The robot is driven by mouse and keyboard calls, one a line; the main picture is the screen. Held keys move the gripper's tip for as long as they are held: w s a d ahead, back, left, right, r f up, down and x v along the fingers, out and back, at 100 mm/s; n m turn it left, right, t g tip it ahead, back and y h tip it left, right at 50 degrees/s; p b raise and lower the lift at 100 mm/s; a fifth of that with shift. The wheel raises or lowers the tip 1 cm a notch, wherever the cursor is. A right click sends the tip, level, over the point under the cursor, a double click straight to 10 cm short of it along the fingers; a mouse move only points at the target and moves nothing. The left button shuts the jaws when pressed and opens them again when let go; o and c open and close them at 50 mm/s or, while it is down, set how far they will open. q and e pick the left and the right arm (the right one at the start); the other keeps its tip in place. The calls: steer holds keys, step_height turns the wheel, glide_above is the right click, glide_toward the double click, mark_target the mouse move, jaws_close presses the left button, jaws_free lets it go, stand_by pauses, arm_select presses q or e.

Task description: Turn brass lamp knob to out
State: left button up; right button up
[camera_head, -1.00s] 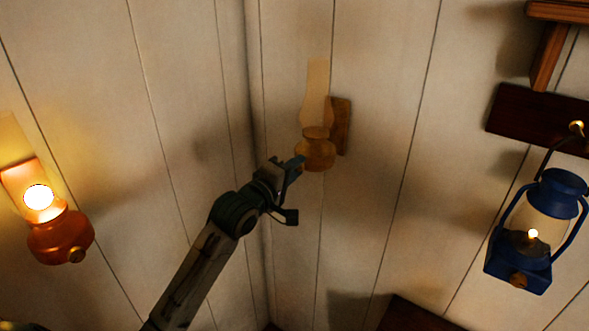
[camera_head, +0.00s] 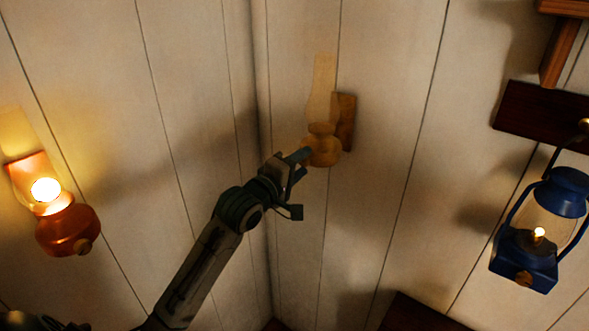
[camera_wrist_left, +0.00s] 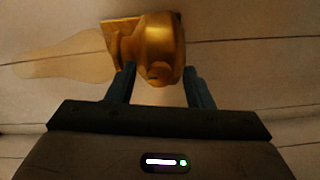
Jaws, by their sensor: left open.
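The brass lamp (camera_head: 323,148) hangs on a wooden bracket where the pale walls meet near the centre of the head view. It has a clear chimney, and no flame shows in it. In the left wrist view its brass body (camera_wrist_left: 160,45) lies ahead of the fingers, with a knob (camera_wrist_left: 158,76) low on it, facing me. My left gripper (camera_head: 299,166) is at the lamp's lower left. In the left wrist view the open fingers (camera_wrist_left: 160,80) stand on either side of the knob and lower body. I cannot tell whether they touch. My right gripper is not in view.
A lit copper lamp (camera_head: 68,230) is on the left wall. A lit blue lantern (camera_head: 527,255) hangs from a dark wooden board (camera_head: 545,115) at right. A dark wooden edge (camera_head: 420,315) is at the bottom. The wall between lamp and lantern is clear.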

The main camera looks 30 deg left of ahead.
arm_select(q)
steer(key=s+a+b, duration=0.1)
steer(key=s+b, duration=0.3)
steer(key=s, duration=0.6)
steer(key=shift+s+a+b, duration=0.25)
steer(key=shift+s+b, duration=0.1)
